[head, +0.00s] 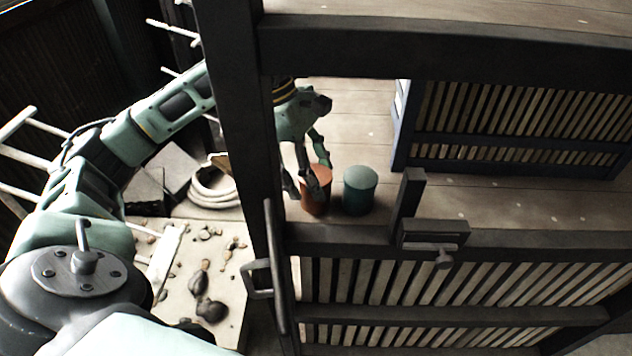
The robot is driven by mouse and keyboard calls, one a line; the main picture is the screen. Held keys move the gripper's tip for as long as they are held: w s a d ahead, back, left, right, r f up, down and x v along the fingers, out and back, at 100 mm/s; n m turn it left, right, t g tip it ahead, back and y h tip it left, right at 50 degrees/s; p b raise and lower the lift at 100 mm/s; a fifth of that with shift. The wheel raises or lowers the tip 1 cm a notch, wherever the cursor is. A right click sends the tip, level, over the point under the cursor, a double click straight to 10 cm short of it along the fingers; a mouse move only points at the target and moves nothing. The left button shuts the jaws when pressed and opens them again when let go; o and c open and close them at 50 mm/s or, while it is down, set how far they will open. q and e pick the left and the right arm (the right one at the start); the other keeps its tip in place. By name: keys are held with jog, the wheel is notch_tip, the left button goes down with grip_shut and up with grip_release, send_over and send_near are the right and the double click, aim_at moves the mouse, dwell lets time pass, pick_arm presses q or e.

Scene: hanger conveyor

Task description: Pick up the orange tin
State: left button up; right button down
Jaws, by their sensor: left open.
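The orange tin (316,201) stands upright on the wooden shelf floor, behind the dark post. My left gripper (308,188) reaches in behind the post and points down at the tin. Its fingers are open, with one at the tin's left side and others in front of and over its top. I cannot tell whether they touch it. The fingers hide part of the tin's rim. My right gripper is not in view.
A teal tin (360,190) stands just right of the orange one. A dark post (243,130) and a slatted gate with a latch (436,236) stand in front. A blue slatted crate (510,125) is at the back right. Shelf floor between is clear.

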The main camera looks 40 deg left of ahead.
pick_arm(q)
jog(key=shift+d+f, duration=0.2)
jog(key=shift+f, duration=0.8)
jog(key=c, duration=1.1)
jog(key=shift+c, duration=0.4)
jog(key=shift+r, duration=0.15)
